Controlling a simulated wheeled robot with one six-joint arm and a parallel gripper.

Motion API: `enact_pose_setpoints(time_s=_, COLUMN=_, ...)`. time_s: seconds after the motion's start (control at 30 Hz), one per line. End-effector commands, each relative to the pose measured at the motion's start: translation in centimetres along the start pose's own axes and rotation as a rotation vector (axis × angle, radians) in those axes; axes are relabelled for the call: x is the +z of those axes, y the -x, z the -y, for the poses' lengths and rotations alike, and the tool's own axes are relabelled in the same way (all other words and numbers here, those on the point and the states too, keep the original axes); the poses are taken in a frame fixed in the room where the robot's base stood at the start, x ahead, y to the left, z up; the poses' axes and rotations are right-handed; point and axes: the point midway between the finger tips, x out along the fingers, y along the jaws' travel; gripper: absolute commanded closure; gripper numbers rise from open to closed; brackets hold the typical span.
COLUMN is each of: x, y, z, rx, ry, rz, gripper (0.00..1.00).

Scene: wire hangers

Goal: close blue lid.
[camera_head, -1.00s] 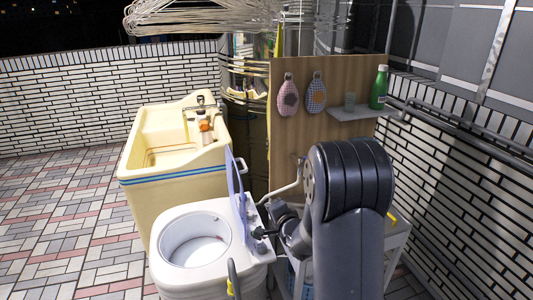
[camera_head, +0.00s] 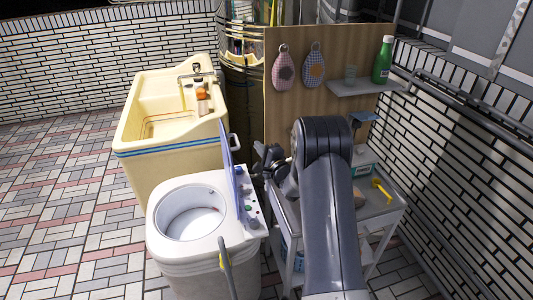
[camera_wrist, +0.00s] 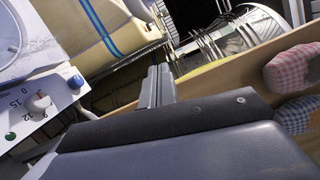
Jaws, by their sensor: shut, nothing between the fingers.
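The blue lid (camera_head: 229,160) is a thin translucent panel standing upright at the right edge of the white washing machine (camera_head: 200,265). The machine's round tub (camera_head: 188,214) is uncovered. My gripper (camera_head: 260,160) is just right of the lid, around its mid-height, on the side away from the tub. A narrow gap seems to lie between them; contact is unclear. In the wrist view my gripper (camera_wrist: 155,85) has its fingers together with nothing between them. The control panel (camera_wrist: 40,105) with knobs shows at left there.
A cream sink (camera_head: 170,120) stands behind the machine. A wooden board (camera_head: 290,100) with hanging mitts and a shelf is behind my arm. A grey cart (camera_head: 385,212) with a yellow item stands at right. Tiled floor at left is clear.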

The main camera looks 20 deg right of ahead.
Motion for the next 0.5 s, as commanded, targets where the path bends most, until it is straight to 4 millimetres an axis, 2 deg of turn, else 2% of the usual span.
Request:
enact_pose_setpoints(time_s=0.1, x=0.2, y=-1.9, z=0.2, rx=-0.001, ry=0.000, rz=0.001, gripper=1.00)
enact_pose_setpoints(time_s=0.27, x=2.8, y=-2.2, z=0.2, rx=0.001, ry=-0.001, rz=0.002, gripper=1.00)
enact_pose_setpoints(time_s=0.5, x=3.9, y=-2.5, z=0.0, rx=0.000, ry=0.000, rz=-0.001, gripper=1.00)
